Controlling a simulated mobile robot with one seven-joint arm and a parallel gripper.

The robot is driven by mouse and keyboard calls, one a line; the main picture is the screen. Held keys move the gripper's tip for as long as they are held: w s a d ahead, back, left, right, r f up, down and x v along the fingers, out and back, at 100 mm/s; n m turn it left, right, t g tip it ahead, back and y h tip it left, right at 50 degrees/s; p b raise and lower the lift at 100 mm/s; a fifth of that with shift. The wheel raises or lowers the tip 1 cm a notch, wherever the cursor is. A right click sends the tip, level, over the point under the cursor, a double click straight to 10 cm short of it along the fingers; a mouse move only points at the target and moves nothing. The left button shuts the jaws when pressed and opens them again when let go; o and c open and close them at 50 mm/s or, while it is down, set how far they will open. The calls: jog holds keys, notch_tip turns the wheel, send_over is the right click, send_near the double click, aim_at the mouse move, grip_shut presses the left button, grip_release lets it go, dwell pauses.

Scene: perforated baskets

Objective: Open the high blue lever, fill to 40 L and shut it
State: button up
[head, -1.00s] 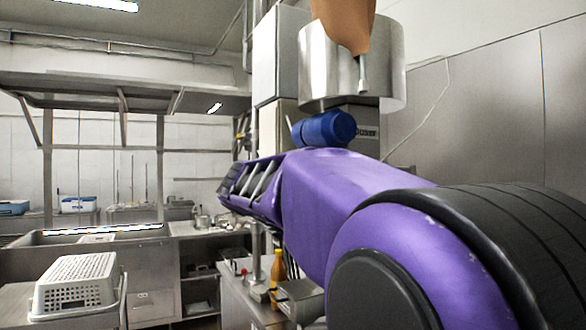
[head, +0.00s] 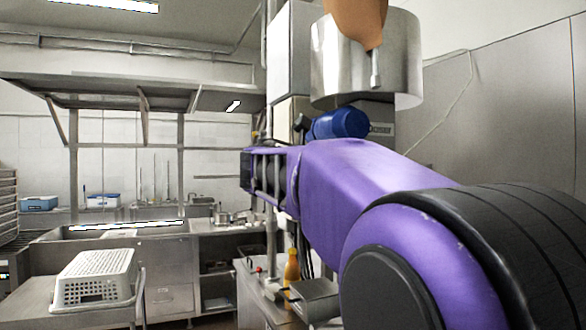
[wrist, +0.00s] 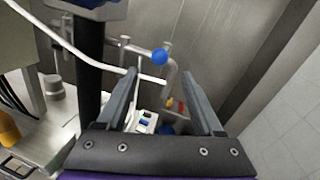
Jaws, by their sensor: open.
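In the wrist view, a round blue knob (wrist: 159,56) sits at the end of a bent grey pipe, ahead of and between the fingertips of my gripper (wrist: 161,74). The gripper is open and empty, and no contact with the knob shows. A red lever (wrist: 181,104) and an orange one (wrist: 170,103) show lower down, near the right finger. A white panel (wrist: 147,121) with blue and red marks lies between the fingers, partly hidden. In the head view my purple arm hides the gripper's fingers and this pipe. No litre reading can be read.
A dark upright post (wrist: 90,62) and a white tube (wrist: 85,62) stand left of the left finger. In the head view, a large steel cylinder (head: 405,70) hangs above my arm. A white perforated basket (head: 95,278) and an orange bottle (head: 291,268) stand lower down.

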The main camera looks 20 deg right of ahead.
jog(key=x, duration=1)
jog(key=shift+s, duration=0.1)
grip_shut()
dwell(1.1)
